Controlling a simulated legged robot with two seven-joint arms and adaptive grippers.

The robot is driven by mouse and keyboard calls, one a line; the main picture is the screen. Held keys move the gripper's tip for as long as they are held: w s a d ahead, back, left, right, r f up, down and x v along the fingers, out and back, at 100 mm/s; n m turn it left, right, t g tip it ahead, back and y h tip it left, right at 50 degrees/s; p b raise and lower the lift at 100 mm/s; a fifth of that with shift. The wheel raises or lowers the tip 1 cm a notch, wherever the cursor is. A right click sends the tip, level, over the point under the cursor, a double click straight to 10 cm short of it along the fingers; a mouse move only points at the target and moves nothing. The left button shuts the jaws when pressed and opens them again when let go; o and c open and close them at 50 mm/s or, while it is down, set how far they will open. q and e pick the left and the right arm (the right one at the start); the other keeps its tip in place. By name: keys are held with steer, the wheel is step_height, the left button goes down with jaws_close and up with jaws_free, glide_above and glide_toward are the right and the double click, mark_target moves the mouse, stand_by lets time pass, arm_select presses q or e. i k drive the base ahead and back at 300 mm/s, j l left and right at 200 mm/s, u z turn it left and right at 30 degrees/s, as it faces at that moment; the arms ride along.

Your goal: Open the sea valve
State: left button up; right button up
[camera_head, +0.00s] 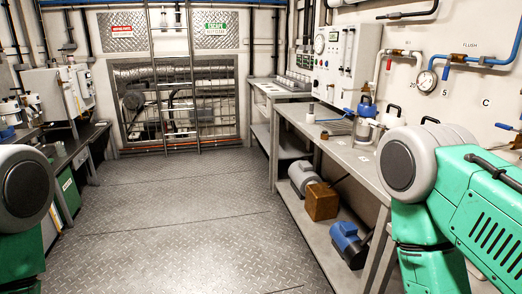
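The right wall carries blue pipework (505,57) with brass fittings and a round gauge (427,82). A small blue handle (446,70) hangs from this pipe just above a letter S on the wall. Another blue handle (505,126) shows at the right edge, below the letter C. A pipe with a red handle (389,62) stands left of the gauge. I cannot tell for certain which of these is the sea valve. Both of my green arms show at the lower left and right corners; neither gripper is in view.
A long workbench (352,152) runs along the right wall, with a blue-topped device (367,107) on it and motors on its lower shelf (320,225). A control panel (348,55) hangs above. The left bench (75,145) holds equipment. The metal floor (185,215) between is clear.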

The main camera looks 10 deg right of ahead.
mark_target(389, 60)
steer(key=i+j+z, duration=0.1)
steer(key=i+z, duration=0.3)
steer(key=i+j+z, duration=0.4)
steer(key=i, duration=0.15)
steer(key=i+j+z, duration=0.85)
steer(key=i+j+u, duration=0.2)
steer(key=k+j, duration=0.05)
steer(key=j, duration=0.05)
